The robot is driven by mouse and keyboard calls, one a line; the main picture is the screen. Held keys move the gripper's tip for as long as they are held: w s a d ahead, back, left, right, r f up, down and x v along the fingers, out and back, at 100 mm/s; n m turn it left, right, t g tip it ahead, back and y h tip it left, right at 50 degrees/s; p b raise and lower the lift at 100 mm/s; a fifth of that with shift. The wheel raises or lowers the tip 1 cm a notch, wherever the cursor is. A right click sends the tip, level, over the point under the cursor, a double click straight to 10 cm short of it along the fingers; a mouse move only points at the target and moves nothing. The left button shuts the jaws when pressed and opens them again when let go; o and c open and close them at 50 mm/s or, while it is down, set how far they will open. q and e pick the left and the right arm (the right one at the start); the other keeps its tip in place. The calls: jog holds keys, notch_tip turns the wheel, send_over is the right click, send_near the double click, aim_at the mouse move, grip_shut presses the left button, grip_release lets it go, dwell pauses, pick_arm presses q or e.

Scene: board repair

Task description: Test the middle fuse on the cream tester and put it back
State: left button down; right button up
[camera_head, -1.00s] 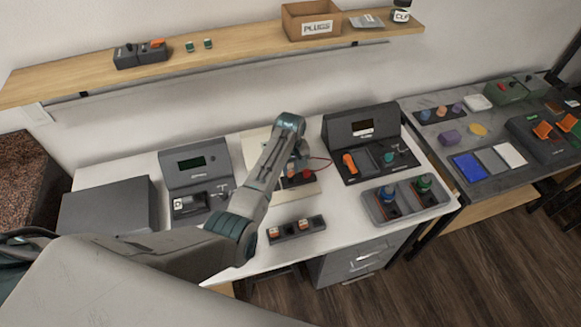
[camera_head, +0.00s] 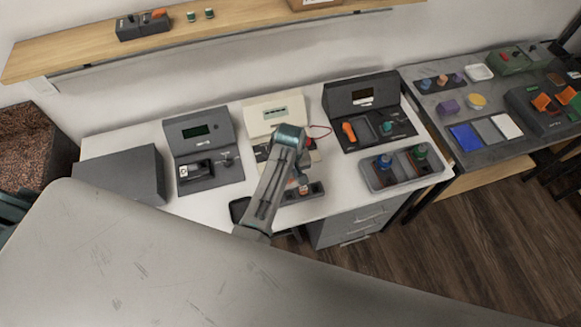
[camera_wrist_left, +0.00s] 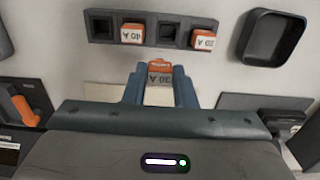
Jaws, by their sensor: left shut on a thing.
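The cream tester (camera_head: 270,105) stands at the back middle of the white table, its front partly hidden by my left arm. My left gripper (camera_wrist_left: 160,80) is shut on an orange-and-white fuse marked 30 A (camera_wrist_left: 160,71), between the tester and the dark fuse rack (camera_wrist_left: 150,19). The rack holds a 40 A fuse (camera_wrist_left: 131,33) and a 20 A fuse (camera_wrist_left: 204,38); an empty slot lies between them and another at the left end in the wrist view. In the head view, my arm covers part of the rack (camera_head: 318,190). My right gripper is not in view.
Grey testers stand left (camera_head: 200,145) and right (camera_head: 365,110) of the cream one. An empty dark tray (camera_wrist_left: 272,38) lies beside the rack. A grey tray (camera_head: 437,172) with blue and green items is at the right. A red wire (camera_head: 322,128) loops beside the cream tester.

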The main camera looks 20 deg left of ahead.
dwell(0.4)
pick_arm(q)
jog(key=shift+r, duration=0.6)
jog(key=shift+s+d, duration=0.25)
jog(key=shift+s, duration=0.5)
jog(key=shift+s+d, duration=0.2)
jog(key=shift+s, duration=0.55)
jog(key=shift+f, duration=0.1)
jog(key=shift+f+b, duration=0.6)
jog(key=shift+f, duration=0.7)
jog(key=shift+w, duration=0.1)
jog(key=shift+f, duration=0.7)
jog(key=shift+p, duration=0.45)
